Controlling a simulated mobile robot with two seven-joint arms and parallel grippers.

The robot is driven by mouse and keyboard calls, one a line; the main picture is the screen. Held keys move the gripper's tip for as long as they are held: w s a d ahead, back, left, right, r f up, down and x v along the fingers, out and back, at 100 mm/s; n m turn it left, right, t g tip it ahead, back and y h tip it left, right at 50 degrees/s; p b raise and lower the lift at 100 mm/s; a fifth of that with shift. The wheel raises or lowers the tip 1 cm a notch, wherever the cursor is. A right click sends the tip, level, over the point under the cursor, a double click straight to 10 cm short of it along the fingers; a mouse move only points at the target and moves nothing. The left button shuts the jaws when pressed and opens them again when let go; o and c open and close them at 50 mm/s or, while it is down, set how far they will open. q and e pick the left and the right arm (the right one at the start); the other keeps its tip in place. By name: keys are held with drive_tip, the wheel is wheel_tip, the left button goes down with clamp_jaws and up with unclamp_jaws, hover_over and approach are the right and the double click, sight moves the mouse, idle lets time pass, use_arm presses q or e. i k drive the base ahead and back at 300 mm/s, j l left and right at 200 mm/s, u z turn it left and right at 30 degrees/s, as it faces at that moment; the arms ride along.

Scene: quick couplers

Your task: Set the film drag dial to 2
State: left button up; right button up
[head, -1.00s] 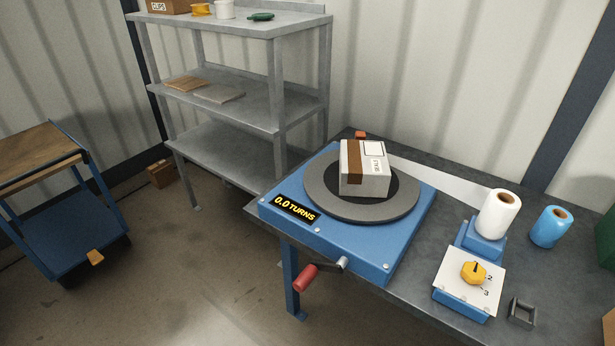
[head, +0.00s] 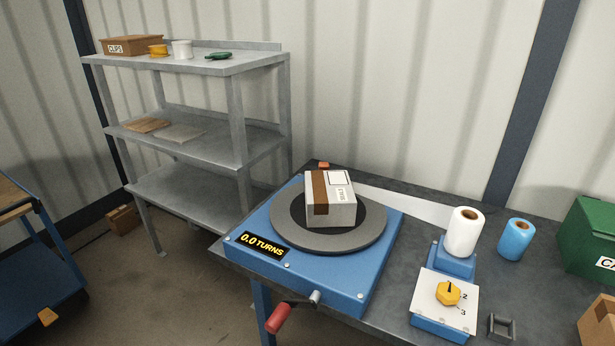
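The yellow film drag dial (head: 448,293) sits on a white plate (head: 430,312) on a blue base, at the front right of the table. Its dark pointer mark points up, away from the printed 2 and 3, which show to the right of the knob. A label 1 cannot be made out. A white film roll (head: 464,232) stands on a blue block just behind the dial. Neither of my grippers is in the head view.
A blue turntable unit (head: 330,287) reads 0.0 TURNS, carries a taped carton (head: 340,211) and has a red-handled crank (head: 279,318) at its front. A blue roll (head: 515,240), a grey square bracket (head: 501,327) and a green bin (head: 590,236) are to the right. Grey shelves (head: 237,155) stand left.

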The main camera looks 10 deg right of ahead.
sight(447, 293)
drive_tip(key=z, duration=1.25)
